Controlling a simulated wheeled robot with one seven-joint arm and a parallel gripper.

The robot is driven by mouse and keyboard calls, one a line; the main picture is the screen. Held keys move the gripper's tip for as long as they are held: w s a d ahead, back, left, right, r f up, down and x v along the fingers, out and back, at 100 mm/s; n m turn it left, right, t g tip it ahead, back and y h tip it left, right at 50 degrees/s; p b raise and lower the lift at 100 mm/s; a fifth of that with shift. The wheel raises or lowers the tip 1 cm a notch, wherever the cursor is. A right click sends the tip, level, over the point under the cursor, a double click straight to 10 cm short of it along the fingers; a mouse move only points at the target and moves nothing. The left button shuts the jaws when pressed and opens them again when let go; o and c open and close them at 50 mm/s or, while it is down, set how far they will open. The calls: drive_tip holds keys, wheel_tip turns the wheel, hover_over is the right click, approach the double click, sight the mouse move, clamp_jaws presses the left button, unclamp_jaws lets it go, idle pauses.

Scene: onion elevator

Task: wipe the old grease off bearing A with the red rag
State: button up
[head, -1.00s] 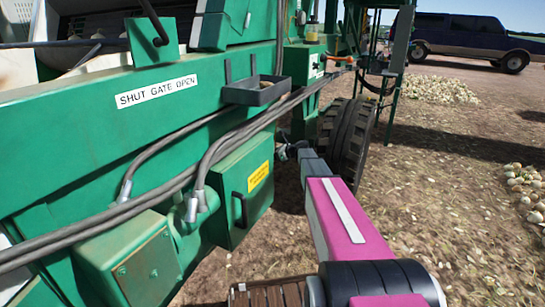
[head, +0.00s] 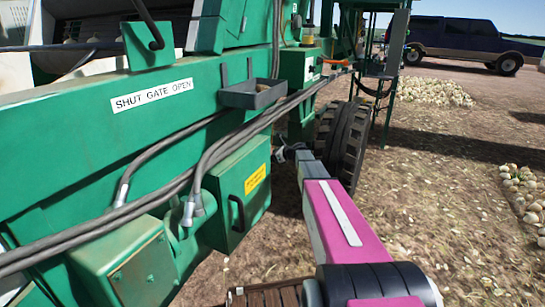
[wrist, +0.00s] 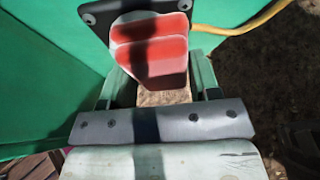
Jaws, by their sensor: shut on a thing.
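Just beyond that piece is a red thing with pale edges (wrist: 150,45), crossed by shadow bands, which looks like the red rag. Behind it is a dark plate with bolts (wrist: 98,18) on a green panel. Whether this plate belongs to bearing A, and whether the red thing touches it, I cannot tell. In the head view my arm reaches forward beside the green machine, and its far end is too small to read.
The green machine (head: 75,140) fills the left, with hoses (head: 125,213), a grey tray (head: 253,95) and a box with a yellow label (head: 238,195). A tyre (head: 345,145) stands beyond my arm. A yellow hose (wrist: 240,29) runs off right. Open ground lies right, with onion piles and a truck (head: 470,40).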

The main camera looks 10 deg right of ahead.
drive_tip(key=shift+s+a, duration=0.8)
drive_tip(key=shift+s, duration=0.2)
drive_tip(key=shift+s+a, duration=0.75)
drive_tip(key=shift+s, duration=0.25)
drive_tip(key=s+d, duration=0.3)
drive_tip(key=d, duration=0.2)
drive_tip(key=shift+s, duration=0.25)
drive_tip(key=shift+d, duration=0.15)
drive_tip(key=shift+s+d, duration=0.85)
drive_tip(key=shift+d, duration=0.25)
drive_tip(key=shift+s, duration=0.1)
drive_tip(key=s+a+r, duration=0.2)
drive_tip(key=s+r, duration=0.3)
drive_tip(key=s, duration=0.6)
drive_tip(key=s+a+r, duration=0.3)
drive_tip(key=s+r, duration=0.3)
drive_tip(key=s, duration=0.5)
drive_tip(key=shift+s+a+r, duration=0.2)
drive_tip(key=shift+s+a, duration=0.1)
drive_tip(key=shift+s, duration=0.05)
